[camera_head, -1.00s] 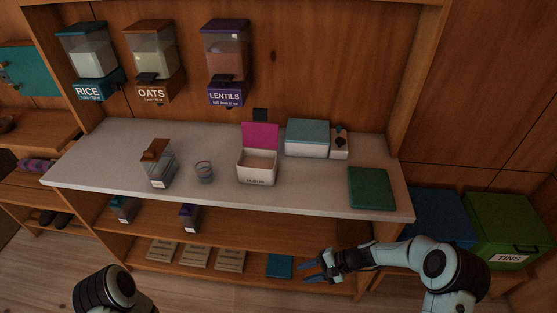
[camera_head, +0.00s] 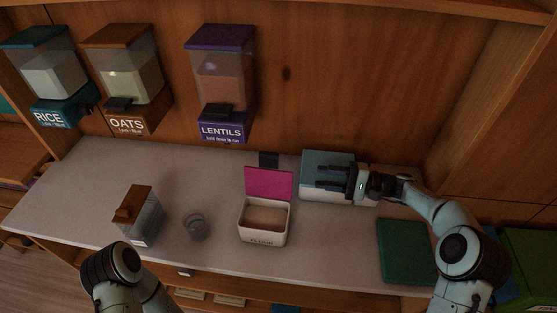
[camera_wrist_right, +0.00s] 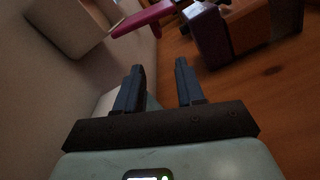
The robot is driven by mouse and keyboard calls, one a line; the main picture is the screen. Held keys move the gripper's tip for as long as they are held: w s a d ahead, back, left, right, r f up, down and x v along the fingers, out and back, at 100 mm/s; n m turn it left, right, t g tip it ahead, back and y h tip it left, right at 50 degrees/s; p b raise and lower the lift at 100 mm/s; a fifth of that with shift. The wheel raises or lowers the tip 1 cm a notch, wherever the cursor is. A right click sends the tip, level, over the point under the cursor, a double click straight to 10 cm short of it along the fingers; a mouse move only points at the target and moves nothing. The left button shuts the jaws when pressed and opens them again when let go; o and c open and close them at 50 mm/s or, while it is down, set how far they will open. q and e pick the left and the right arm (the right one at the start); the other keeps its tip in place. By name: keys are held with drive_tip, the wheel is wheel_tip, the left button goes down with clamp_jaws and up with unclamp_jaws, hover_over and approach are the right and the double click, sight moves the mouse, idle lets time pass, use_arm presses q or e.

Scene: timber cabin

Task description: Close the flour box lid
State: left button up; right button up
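The white flour box (camera_head: 264,221) stands on the counter with its pink lid (camera_head: 268,184) raised upright at the back. Its front label is partly readable, and the inside shows a pale fill. My right gripper (camera_head: 319,176) is to the right of the lid, in front of the teal-topped box, with its fingers pointing left and parted with nothing between them. In the right wrist view its two fingers (camera_wrist_right: 158,85) are apart, with the pink lid (camera_wrist_right: 147,17) and the white flour box (camera_wrist_right: 72,22) beyond them. My left arm shows at the bottom left; its gripper is out of view.
A teal-topped white box (camera_head: 322,163) stands right of the flour box. A small glass jar (camera_head: 195,226) and a brown-topped container (camera_head: 139,217) are to the left. A green mat or book (camera_head: 406,251) lies at the right. The lentils dispenser (camera_head: 222,85) hangs above.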

sight(279, 173)
drive_tip(key=x, duration=0.4)
drive_tip(key=p+x, duration=0.1)
drive_tip(key=x, duration=0.6)
drive_tip(key=shift+s+a+r+p, duration=0.1)
drive_tip(key=shift+s+a+p, duration=0.1)
drive_tip(key=shift+a+p, duration=0.2)
drive_tip(key=shift+w+a, duration=0.2)
drive_tip(key=shift+a, duration=0.45)
clamp_jaws()
